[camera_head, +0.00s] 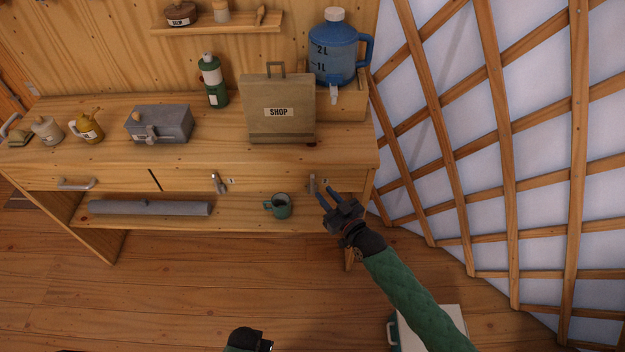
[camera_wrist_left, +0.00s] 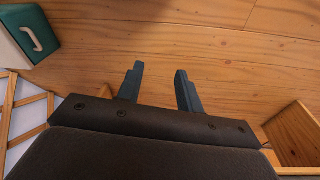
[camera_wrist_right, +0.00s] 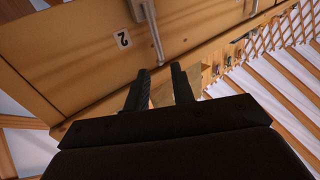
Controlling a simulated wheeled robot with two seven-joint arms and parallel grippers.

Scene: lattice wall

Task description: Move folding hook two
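Folding hook two (camera_head: 312,184) is a grey metal hook on the bench's front board, near the right end, beside a small label. In the right wrist view the label reads 2, and a grey bar of the hook (camera_wrist_right: 147,30) points down toward the fingertips. My right gripper (camera_head: 326,192) is open just in front of the board, close to the hook. In the right wrist view its fingers (camera_wrist_right: 159,77) are apart with nothing clearly between them; contact cannot be told. My left gripper (camera_wrist_left: 158,77) is open and empty above the floor.
Another folding hook (camera_head: 218,183) is further left on the board. A green mug (camera_head: 278,206) and a grey roll (camera_head: 150,208) lie on the lower shelf. The lattice wall (camera_head: 465,150) stands close on the right. A white and green box (camera_head: 392,332) is on the floor.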

